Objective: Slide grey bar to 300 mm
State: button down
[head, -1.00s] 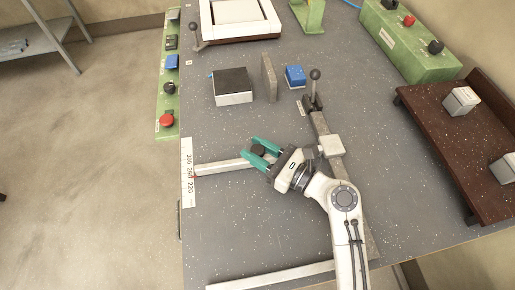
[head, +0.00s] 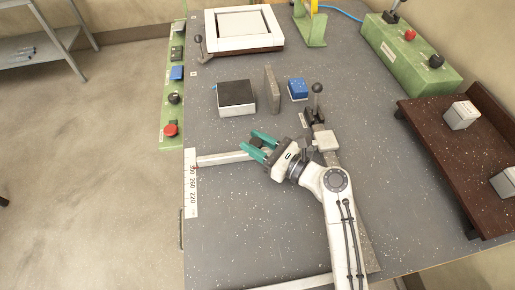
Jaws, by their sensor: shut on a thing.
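The grey bar (head: 222,158) lies across the bench, its left end beside the top part of the white scale (head: 191,190). A small red mark near the bar's left end is close to the 300 label, which is partly hard to read; I cannot tell the exact reading. My gripper (head: 258,147), with teal fingers, is over the bar's right part, shut on the bar's dark knob, which is mostly hidden between the fingers. A clamp lever (head: 317,89) with a dark ball stands upright at the far end of the rail (head: 356,230).
A black-topped white block (head: 236,97), a grey upright plate (head: 272,90) and a blue block (head: 298,89) stand beyond the bar. A brown shelf (head: 425,140) stands right. A green button strip (head: 172,112) runs along the left edge. Bench surface nearer me is clear.

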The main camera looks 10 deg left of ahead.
jog(key=c, duration=0.8)
grip_release()
jog(key=b+v, duration=0.1)
jog(key=v, duration=1)
